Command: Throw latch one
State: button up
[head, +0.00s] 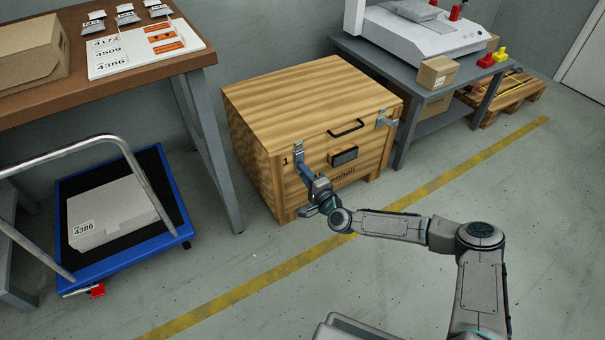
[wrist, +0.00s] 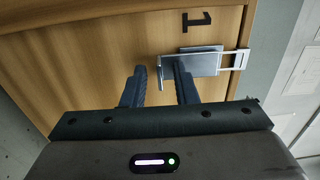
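Latch one (head: 299,147) is a grey metal latch on the front left of the wooden crate (head: 254,165), beside the black number 1. In the wrist view, latch one (wrist: 206,62) shows as a metal plate with a wire loop at its right end. My gripper (head: 309,178) is at the crate's front, just below the latch.
A second latch (head: 386,119), a handle (head: 346,128) and a dark box (head: 343,156) are on the crate. A workbench (head: 190,57) and blue cart (head: 182,222) stand left, a grey table (head: 388,66) right. The floor in front is clear.

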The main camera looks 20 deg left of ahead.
jog(key=shift+d, duration=0.1)
jog(key=p+v, duration=0.4)
jog(key=v, duration=0.9)
jog(key=shift+s+d, duration=0.2)
jog(key=shift+s, duration=0.1)
